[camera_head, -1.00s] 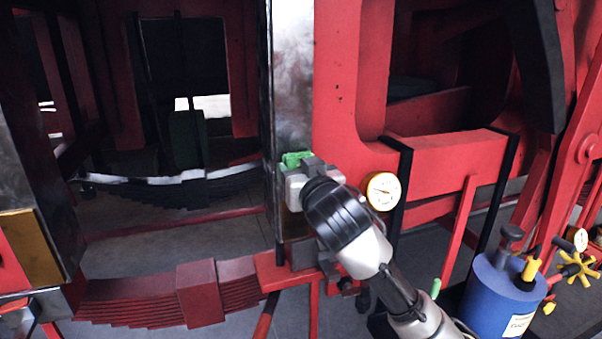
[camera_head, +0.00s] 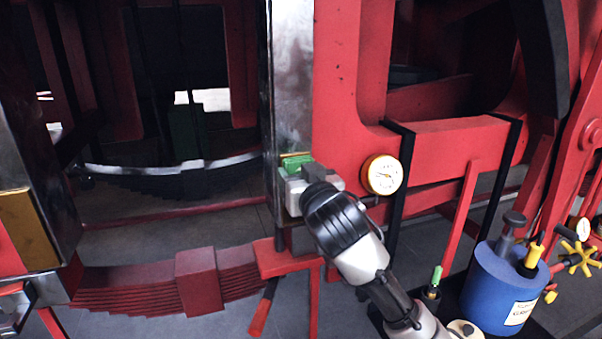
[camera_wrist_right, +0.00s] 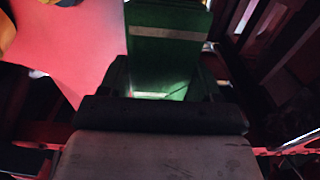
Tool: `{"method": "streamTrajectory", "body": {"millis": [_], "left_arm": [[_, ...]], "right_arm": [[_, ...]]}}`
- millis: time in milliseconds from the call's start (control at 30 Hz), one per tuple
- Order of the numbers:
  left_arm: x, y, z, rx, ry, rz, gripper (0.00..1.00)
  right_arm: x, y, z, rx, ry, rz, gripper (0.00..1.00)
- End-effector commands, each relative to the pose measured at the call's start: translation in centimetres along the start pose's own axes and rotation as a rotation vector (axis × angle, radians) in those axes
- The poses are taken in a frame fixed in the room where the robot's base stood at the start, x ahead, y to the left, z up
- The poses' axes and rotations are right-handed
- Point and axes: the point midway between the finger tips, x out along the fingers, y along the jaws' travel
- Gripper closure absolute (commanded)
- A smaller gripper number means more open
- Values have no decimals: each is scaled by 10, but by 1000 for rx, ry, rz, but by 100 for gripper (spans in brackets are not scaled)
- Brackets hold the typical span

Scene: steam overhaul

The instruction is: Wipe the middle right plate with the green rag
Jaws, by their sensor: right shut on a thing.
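My right gripper (camera_head: 294,182) is shut on the green rag (camera_head: 297,161). The rag sits at the lower part of a tall steel plate (camera_head: 291,75) on the right post, whose shiny face has dark smudges. I cannot tell whether the rag presses on the face. The gripper hides the surface behind it. In the right wrist view the rag (camera_wrist_right: 165,62) is a green block beyond the dark jaws, with a pale band across it. A brass plate (camera_head: 28,236) shows on the left post. My left gripper is not in view.
A gauge (camera_head: 382,175) hangs on the red frame (camera_head: 338,90) just right of my gripper. A blue canister (camera_head: 503,290) stands at the lower right near a yellow valve wheel (camera_head: 578,259). A red leaf spring (camera_head: 130,292) lies lower left.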

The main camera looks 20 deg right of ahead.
Motion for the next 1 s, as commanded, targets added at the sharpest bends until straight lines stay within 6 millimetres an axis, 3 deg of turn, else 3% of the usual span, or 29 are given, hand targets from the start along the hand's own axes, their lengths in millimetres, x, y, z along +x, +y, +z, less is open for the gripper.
{"method": "streamTrajectory", "body": {"millis": [233,467,1000], "left_arm": [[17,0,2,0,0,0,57],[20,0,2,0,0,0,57],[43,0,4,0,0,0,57]], "right_arm": [[-1,0,27,0,-4,0,56],[-1,0,33,-1,-2,1,56],[-1,0,70,1,-2,0,56]]}}
